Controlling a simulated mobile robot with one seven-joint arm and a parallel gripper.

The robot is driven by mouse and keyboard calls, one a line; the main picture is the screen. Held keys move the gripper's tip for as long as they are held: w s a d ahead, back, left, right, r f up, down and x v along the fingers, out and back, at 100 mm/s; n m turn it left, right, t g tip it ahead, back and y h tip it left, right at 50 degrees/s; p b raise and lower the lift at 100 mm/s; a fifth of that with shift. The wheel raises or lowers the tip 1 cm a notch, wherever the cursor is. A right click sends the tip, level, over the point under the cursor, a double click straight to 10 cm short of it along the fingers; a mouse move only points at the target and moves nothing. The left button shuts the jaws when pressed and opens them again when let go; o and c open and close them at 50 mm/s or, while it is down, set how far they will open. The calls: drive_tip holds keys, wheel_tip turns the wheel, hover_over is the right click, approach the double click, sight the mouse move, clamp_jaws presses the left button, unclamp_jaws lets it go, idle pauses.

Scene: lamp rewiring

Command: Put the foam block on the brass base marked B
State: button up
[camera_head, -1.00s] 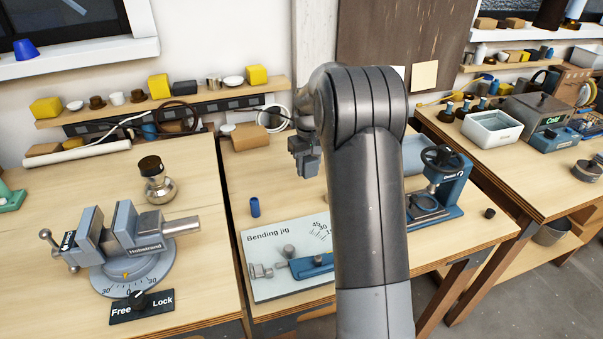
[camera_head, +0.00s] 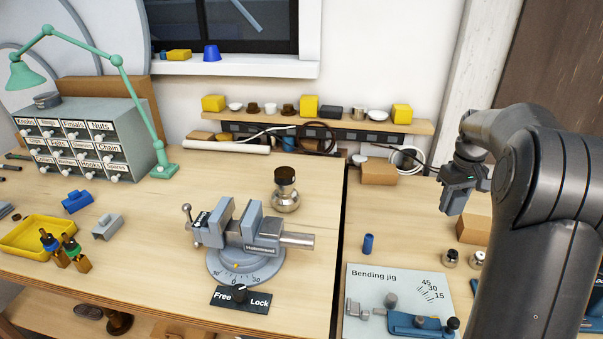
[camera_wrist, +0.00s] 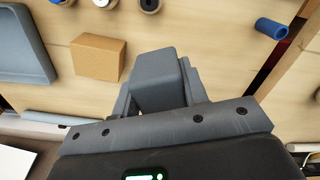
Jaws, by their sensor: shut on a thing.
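My gripper (camera_head: 457,198) is at the right in the head view, above the middle bench near a cardboard box. In the wrist view my gripper (camera_wrist: 157,105) is shut on a dark grey block (camera_wrist: 155,80), which I take to be the foam block. In the head view the block cannot be told clearly from the grey jaws. I can make out no base marked B in either view. A brown, brass-like round foot (camera_head: 118,320) shows on a shelf below the left bench, with no readable mark.
A grey vise (camera_head: 240,235) and a silver round fitting with a dark cap (camera_head: 286,195) stand on the left bench. A bending jig (camera_head: 395,285), a blue cylinder (camera_head: 368,243) and a cardboard box (camera_head: 474,230) are on the middle bench. A green lamp (camera_head: 110,60) rises at left.

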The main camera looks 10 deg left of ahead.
drive_tip(key=w+a+r+n, duration=0.2)
drive_tip(key=a+r+n, duration=0.3)
drive_tip(key=a, duration=0.6)
drive_tip(key=w+a+r+n, duration=0.1)
drive_tip(key=a+r+n, duration=0.35)
drive_tip(key=a, duration=0.65)
drive_tip(key=w+a+r+n, duration=0.2)
drive_tip(key=a+r+n, duration=0.25)
drive_tip(key=a, duration=0.65)
hover_over(285, 171)
drive_tip(key=f, duration=0.6)
drive_tip(key=shift+s+d, duration=0.1)
drive_tip(key=shift+s, duration=0.1)
drive_tip(key=shift+f, duration=2.05)
drive_tip(key=shift+f, duration=0.1)
drive_tip(key=o, duration=0.9)
drive_tip(key=shift+o, duration=0.2)
